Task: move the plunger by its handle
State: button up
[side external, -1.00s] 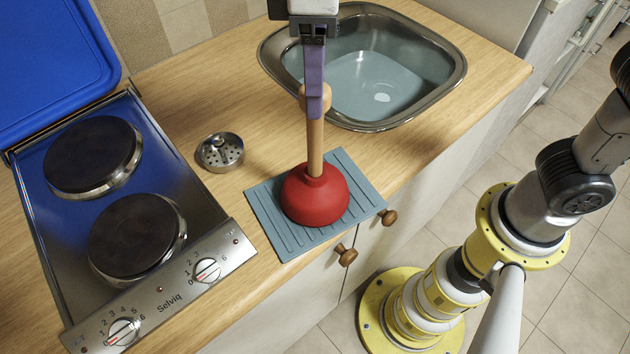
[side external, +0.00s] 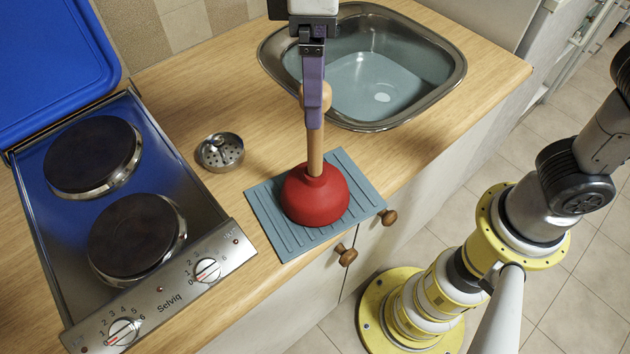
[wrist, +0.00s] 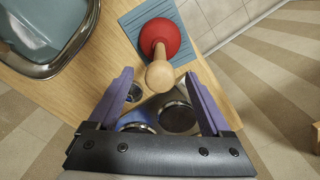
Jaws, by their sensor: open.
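The plunger stands upright with its red rubber cup (side external: 315,195) on a ribbed blue-grey mat (side external: 268,222). Its wooden handle (side external: 315,150) rises from the cup and ends in a rounded knob, partly hidden behind a purple finger in the side view. My gripper (side external: 313,112) points down at the upper handle. In the wrist view the jaws are open, and the handle's knob (wrist: 159,76) appears between the two fingertips, with a gap on each side. Contact with the handle is not visible.
A steel sink (side external: 440,95) lies behind the plunger to the right. A metal strainer (side external: 220,151) sits on the wooden counter to the left. Further left is a two-plate hob (side external: 70,225) with its blue lid (side external: 50,60) raised. The counter's front edge is close to the mat.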

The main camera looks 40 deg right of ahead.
jog(key=shift+r, duration=3.5)
jog(key=shift+o, duration=1.4)
jog(key=shift+f, duration=0.1)
